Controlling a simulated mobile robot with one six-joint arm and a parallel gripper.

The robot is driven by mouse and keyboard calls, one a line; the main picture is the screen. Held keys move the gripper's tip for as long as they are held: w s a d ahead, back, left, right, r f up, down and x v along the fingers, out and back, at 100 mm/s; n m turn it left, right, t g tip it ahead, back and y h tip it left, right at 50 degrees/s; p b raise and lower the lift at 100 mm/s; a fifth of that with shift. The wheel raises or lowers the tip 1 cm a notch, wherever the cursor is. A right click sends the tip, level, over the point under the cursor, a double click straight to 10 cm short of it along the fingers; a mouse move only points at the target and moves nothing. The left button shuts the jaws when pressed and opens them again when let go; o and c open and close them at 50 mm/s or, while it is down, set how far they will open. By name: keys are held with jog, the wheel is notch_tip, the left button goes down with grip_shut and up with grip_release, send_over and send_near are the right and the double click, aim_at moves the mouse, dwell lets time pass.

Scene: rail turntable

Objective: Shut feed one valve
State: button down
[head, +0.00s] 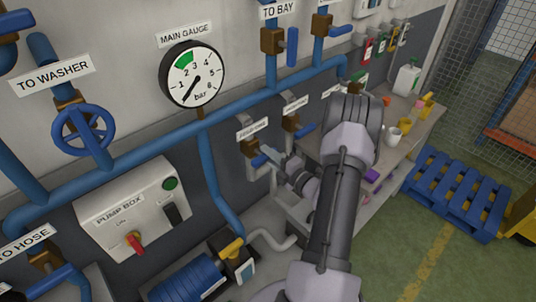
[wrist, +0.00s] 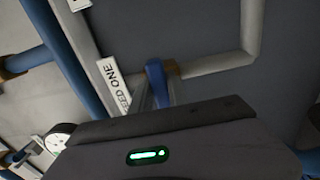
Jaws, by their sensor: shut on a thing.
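The feed one valve (head: 250,148) sits on a grey pipe below the main blue pipe, under a small white label (head: 252,129). In the wrist view the label (wrist: 113,84) reads FEED ONE. The valve's blue lever (wrist: 155,78) stands between my fingers, with a brass body just behind it. My gripper (head: 268,158) is shut on that lever; it also shows in the wrist view (wrist: 156,97). The lever's lower part is hidden by the gripper, and only a little blue shows in the head view.
A similar brass valve (head: 292,122) sits close to the right. The main gauge (head: 192,75) and pump box (head: 133,212) are on the wall to the left. A workbench (head: 400,150) with cups and a blue pallet (head: 458,193) stand to the right; green floor is clear.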

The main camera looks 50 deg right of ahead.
jog(key=c, duration=1.3)
grip_release()
jog(key=s, duration=0.5)
jog(key=s+a, duration=0.1)
jog(key=s, duration=0.5)
jog(key=s+a, duration=0.1)
jog(key=s, duration=0.5)
jog(key=shift+s, duration=0.2)
jog(key=shift+w, duration=0.1)
